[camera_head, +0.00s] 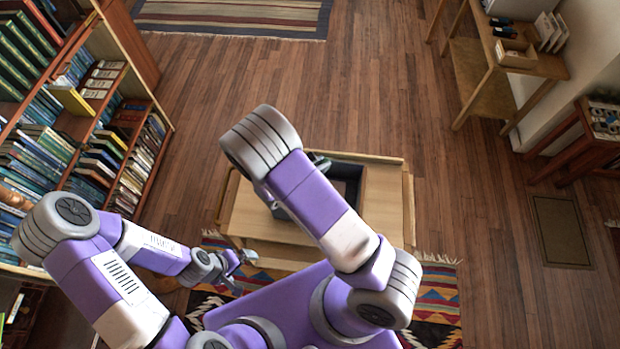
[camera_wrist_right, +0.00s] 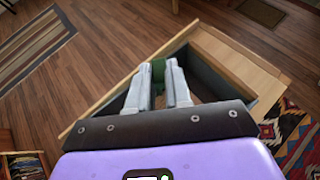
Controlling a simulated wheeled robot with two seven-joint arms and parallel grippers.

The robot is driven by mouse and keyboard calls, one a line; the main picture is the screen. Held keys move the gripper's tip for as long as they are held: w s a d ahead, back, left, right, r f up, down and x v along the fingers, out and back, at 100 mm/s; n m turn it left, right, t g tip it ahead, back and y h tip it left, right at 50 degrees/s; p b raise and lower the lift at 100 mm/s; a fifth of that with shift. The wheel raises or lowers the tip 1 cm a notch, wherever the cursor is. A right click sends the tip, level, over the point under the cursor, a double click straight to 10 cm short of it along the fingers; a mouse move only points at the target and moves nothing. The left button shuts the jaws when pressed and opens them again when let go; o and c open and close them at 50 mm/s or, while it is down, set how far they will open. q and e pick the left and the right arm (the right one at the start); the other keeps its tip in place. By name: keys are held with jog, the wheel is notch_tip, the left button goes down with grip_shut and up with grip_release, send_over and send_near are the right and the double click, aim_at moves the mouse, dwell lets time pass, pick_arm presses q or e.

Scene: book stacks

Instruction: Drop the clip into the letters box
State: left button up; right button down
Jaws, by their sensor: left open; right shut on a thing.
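My right gripper (camera_wrist_right: 158,88) is shut on a small dark green thing, seemingly the clip (camera_wrist_right: 158,70), in the right wrist view. It is over a dark grey open box on the low wooden table, seen in the head view (camera_head: 347,172) and in the right wrist view (camera_wrist_right: 210,76). I cannot read a label on the box. In the head view, my right arm hides most of this gripper and part of the box. My left gripper (camera_head: 240,272) is open and empty, low at the left front of the table.
The low wooden table (camera_head: 384,205) has bare top beside the box. A patterned rug (camera_head: 440,290) lies in front. Bookshelves (camera_head: 85,110) stand at the left. A side table (camera_head: 535,66) at the upper right holds a small wooden tray (camera_head: 515,58).

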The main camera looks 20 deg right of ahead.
jog(key=f+b, duration=0.1)
jog(key=f, duration=0.1)
jog(key=f+b, duration=0.1)
jog(key=b, duration=0.1)
jog(key=f+b, duration=0.1)
jog(key=f, duration=0.1)
jog(key=shift+s+f, duration=0.35)
jog(key=c, duration=1)
grip_release()
jog(key=v, duration=0.7)
jog(key=shift+s+a+r+b, duration=0.1)
jog(key=shift+a+r+b, duration=0.15)
jog(key=shift+b, duration=0.1)
jog(key=shift+f, duration=0.1)
